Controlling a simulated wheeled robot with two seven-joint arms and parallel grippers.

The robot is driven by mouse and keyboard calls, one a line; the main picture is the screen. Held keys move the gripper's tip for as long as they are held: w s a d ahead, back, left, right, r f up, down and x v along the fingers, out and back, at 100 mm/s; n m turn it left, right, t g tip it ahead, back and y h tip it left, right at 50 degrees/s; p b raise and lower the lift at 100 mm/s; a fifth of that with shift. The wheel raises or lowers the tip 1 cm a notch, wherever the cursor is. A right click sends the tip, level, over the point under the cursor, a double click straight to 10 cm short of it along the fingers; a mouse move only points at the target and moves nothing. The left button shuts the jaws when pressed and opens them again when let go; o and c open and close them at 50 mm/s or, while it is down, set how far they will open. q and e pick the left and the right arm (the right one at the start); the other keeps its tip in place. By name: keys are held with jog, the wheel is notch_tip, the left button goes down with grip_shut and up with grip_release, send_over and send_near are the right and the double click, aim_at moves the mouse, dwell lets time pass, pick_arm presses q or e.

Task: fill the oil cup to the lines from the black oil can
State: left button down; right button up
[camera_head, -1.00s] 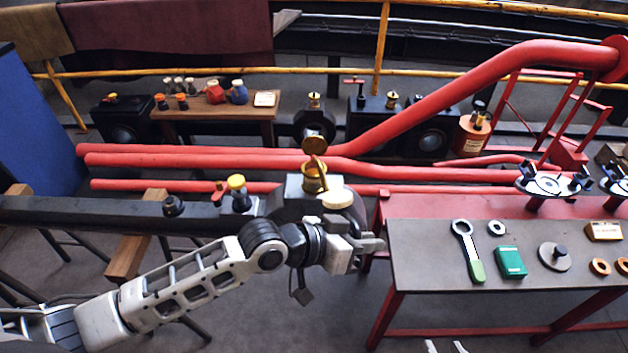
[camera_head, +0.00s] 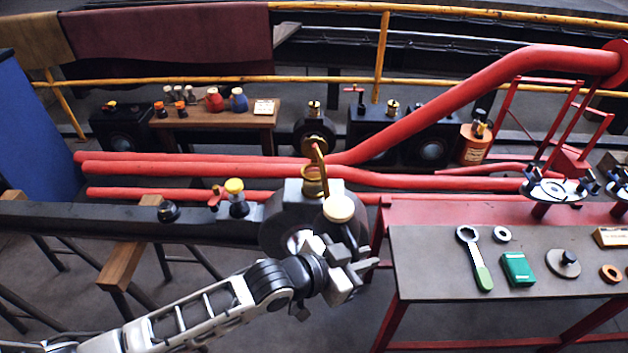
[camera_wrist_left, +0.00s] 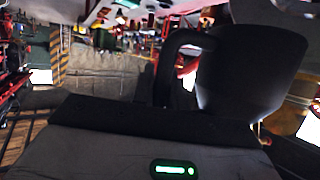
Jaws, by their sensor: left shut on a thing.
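The black oil can (camera_wrist_left: 255,70) fills the right of the left wrist view, with its dark loop handle (camera_wrist_left: 170,65) beside it. My left gripper (camera_head: 358,268) is shut on the can, just below and right of the oil cup in the head view. The can is mostly hidden there; I cannot tell whether the cream round piece (camera_head: 338,208) above the gripper belongs to it. The brass oil cup (camera_head: 314,187) sits on a grey block, its brass lid (camera_head: 322,165) standing up. Its oil level and lines cannot be made out. My right gripper is out of view.
At right a red-framed bench (camera_head: 425,275) holds a green-handled wrench (camera_head: 475,260), a green box (camera_head: 517,269) and other small parts. Red pipes (camera_head: 220,165) run behind the cup. A yellow-capped fitting (camera_head: 235,195) stands left of it.

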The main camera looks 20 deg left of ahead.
pick_arm(q)
jog(key=s+d+r+p, duration=0.2)
jog(key=s+p, duration=0.3)
jog(key=s, duration=0.4)
jog(key=shift+s+d+r, duration=0.3)
jog(key=shift+r, duration=0.3)
